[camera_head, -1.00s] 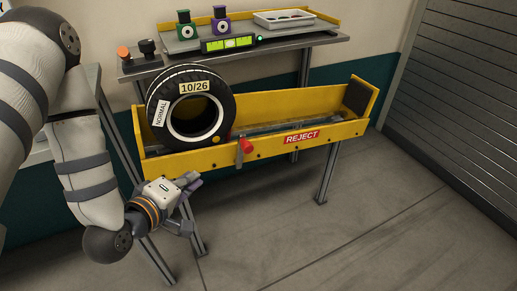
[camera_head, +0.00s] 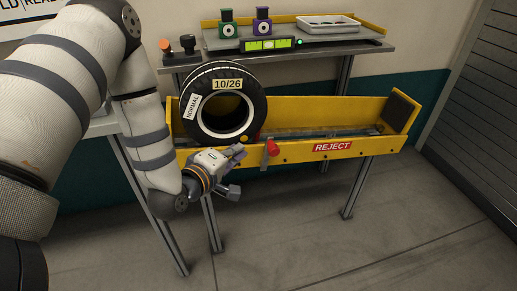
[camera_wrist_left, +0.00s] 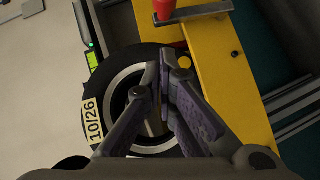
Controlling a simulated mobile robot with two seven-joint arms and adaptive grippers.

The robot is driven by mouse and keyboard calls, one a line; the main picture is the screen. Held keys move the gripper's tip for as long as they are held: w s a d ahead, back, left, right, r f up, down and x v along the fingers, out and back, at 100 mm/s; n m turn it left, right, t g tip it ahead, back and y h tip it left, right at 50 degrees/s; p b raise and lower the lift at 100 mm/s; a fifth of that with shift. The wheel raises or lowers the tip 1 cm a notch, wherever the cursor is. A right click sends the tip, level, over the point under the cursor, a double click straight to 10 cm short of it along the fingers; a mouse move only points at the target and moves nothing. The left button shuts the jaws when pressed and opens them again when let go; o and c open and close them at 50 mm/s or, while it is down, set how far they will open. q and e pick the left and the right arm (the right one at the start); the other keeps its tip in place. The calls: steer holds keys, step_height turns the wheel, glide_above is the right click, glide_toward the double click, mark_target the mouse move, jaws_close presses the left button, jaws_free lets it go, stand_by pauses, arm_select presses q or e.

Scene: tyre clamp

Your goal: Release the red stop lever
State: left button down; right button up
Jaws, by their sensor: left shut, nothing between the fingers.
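The red stop lever (camera_head: 272,148) stands on the front wall of the yellow chute (camera_head: 292,152), just right of the tyre. It also shows at the top of the left wrist view (camera_wrist_left: 166,9), beyond my fingertips. The tyre (camera_head: 257,96), labelled 10/26 and NORMAL, stands upright at the left end of the chute. My left gripper (camera_head: 238,170) is shut and empty, in front of the chute and to the left of the lever, apart from it. In the left wrist view its fingertips (camera_wrist_left: 164,66) meet in front of the tyre. My right gripper is not in view.
A shelf (camera_head: 340,55) behind the chute holds a green device (camera_head: 228,30), a purple device (camera_head: 263,27), a lit display (camera_head: 268,44) and a white tray (camera_head: 330,25). A red REJECT sign (camera_head: 332,146) is on the chute front. The floor in front is clear.

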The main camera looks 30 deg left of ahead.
mark_target(267, 140)
arm_select(q)
steer(key=w, duration=0.2)
steer(key=w+d+f, duration=0.1)
steer(key=w, duration=0.1)
steer(key=w+d+f+b, duration=0.1)
steer(key=w, duration=0.1)
steer(key=shift+w+f, duration=0.15)
steer(key=shift+f, duration=0.05)
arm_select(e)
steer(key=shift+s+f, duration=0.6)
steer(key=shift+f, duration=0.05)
